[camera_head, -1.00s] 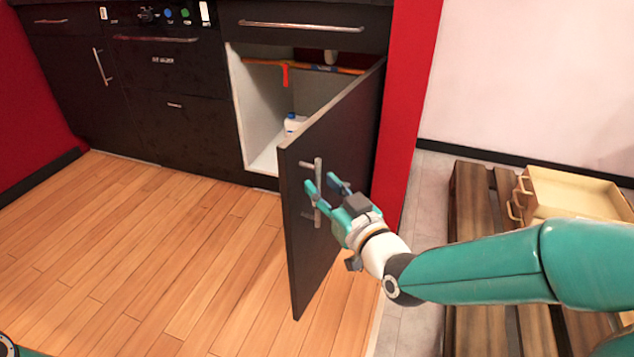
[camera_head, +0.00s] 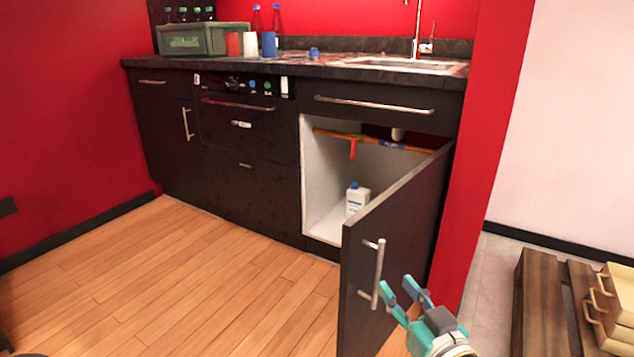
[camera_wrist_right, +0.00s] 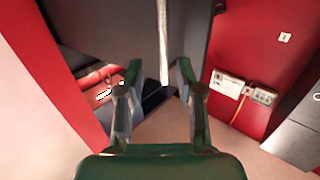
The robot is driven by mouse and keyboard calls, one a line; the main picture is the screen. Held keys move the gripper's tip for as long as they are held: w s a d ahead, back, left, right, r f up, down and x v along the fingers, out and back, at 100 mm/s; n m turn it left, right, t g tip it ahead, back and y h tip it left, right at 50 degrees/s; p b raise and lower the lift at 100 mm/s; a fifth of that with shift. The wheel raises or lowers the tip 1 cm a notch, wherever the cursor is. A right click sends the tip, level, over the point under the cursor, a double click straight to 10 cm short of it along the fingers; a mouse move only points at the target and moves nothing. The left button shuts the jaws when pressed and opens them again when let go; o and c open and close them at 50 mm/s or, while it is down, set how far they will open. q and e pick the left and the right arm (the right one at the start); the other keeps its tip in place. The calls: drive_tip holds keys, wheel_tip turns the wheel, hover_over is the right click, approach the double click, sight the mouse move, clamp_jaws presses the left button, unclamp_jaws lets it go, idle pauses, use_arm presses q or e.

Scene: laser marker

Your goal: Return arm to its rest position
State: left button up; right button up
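My right gripper (camera_head: 398,292) is low in the head view, just right of the metal handle (camera_head: 373,272) on the open dark cabinet door (camera_head: 408,240). Its two teal fingers are spread with nothing held between them. In the right wrist view, the gripper (camera_wrist_right: 153,82) also shows open. The handle (camera_wrist_right: 163,42) lies ahead of its fingers, apart from them as far as I can tell. Most of the right arm is outside the head view. My left gripper is not in view.
The open cabinet holds a white bottle (camera_head: 357,198). The countertop (camera_head: 300,66) carries a green crate (camera_head: 190,40), bottles and cups, and a sink (camera_head: 405,64). The wooden floor (camera_head: 200,290) is clear.

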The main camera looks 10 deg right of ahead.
wheel_tip(320, 180, down, 22)
drive_tip(key=s+a+f+m+g+p, duration=0.1)
drive_tip(key=s+a+g+p, duration=0.2)
drive_tip(key=g+p, duration=0.35)
drive_tip(key=s+a+f+m+g, duration=0.35)
drive_tip(key=s+f+g, duration=0.8)
drive_tip(key=s, duration=0.55)
wheel_tip(320, 180, up, 36)
drive_tip(key=t+p, duration=0.1)
drive_tip(key=p, duration=3.6)
drive_tip(key=shift+y+p, duration=0.3)
drive_tip(key=shift+p, duration=0.1)
drive_tip(key=shift+w+a, duration=0.1)
